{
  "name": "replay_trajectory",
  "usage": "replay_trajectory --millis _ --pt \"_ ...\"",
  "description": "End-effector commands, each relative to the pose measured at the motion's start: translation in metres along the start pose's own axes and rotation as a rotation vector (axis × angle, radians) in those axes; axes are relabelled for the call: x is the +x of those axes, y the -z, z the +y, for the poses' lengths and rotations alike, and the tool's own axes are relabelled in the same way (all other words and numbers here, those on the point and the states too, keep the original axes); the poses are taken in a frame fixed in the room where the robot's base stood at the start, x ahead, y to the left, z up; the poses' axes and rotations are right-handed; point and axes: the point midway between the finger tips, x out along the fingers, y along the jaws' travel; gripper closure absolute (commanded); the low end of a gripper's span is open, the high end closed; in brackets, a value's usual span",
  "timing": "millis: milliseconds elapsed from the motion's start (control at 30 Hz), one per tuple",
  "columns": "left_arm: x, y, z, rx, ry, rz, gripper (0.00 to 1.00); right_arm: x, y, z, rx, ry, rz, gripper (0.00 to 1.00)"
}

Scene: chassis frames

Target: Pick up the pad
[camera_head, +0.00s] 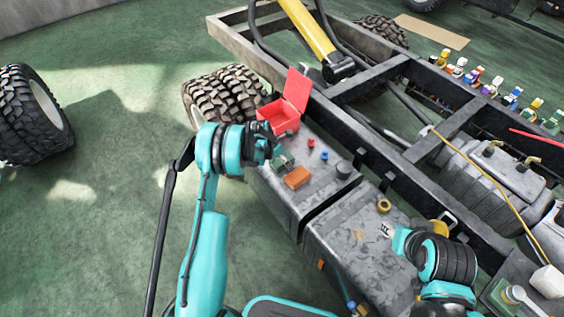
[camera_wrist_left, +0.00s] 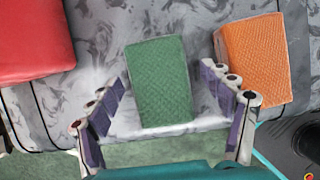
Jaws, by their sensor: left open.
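A green textured block-shaped pad (camera_wrist_left: 160,82) lies on the grey metal box top, between the spread fingers of my left gripper (camera_wrist_left: 163,88). Gaps show on both sides, so the fingers are apart from it. In the head view the green pad (camera_head: 284,163) is partly hidden beside my left gripper (camera_head: 273,152). A similar orange block (camera_head: 297,177) lies close by; in the left wrist view the orange block (camera_wrist_left: 254,62) is just right of the right finger. My right arm is at the lower right of the head view; its fingers cannot be made out clearly.
An open red box (camera_head: 281,118) stands behind the pad; its red surface (camera_wrist_left: 35,40) shows in the left wrist view. Small red and blue pieces and a dark round cap (camera_head: 344,169) lie to the right. The chassis rail (camera_head: 375,160) runs alongside.

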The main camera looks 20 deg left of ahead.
Motion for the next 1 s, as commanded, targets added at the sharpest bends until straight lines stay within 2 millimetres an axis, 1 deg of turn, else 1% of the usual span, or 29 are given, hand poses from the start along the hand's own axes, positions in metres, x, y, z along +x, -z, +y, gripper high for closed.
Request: replay_trajectory --millis 333,633,667,700,767,800,833,867,933,967,1000 --pt "0.0036 0.0015 0.0000 0.000 0.000 0.000 0.20 0.0049 -0.0036 0.0000 0.000 0.000 0.000 0.60" --pt "0.0034 0.0014 0.0000 0.000 0.000 0.000 0.20 0.0049 -0.0035 0.0000 0.000 0.000 0.000 0.60" --pt "0.0034 0.0015 0.0000 0.000 0.000 0.000 0.25 0.0049 -0.0035 0.0000 0.000 0.000 0.000 0.60" --pt "0.0034 0.0014 0.0000 0.000 0.000 0.000 0.36 0.0049 -0.0035 0.0000 0.000 0.000 0.000 0.60" --pt "0.0034 0.0014 0.0000 0.000 0.000 0.000 0.52 0.0049 -0.0036 0.0000 0.000 0.000 0.000 0.60" --pt "0.0035 0.0014 0.0000 0.000 0.000 0.000 0.62 0.0049 -0.0036 0.0000 0.000 0.000 0.000 0.60" --pt "0.0035 0.0015 0.0000 0.000 0.000 0.000 0.70 0.0049 -0.0036 0.0000 0.000 0.000 0.000 0.60" --pt "0.0035 0.0015 0.0000 0.000 0.000 0.000 0.73 0.0049 -0.0036 0.0000 0.000 0.000 0.000 0.60" --pt "0.0035 0.0014 0.0000 0.000 0.000 0.000 0.73 0.0049 -0.0036 0.0000 0.000 0.000 0.000 0.60" --pt "0.0035 0.0015 0.0000 0.000 0.000 0.000 0.78 0.0049 -0.0036 0.0000 0.000 0.000 0.000 0.60" --pt "0.0035 0.0015 0.0000 0.000 0.000 0.000 0.78 0.0049 -0.0036 0.0000 0.000 0.000 0.000 0.60"
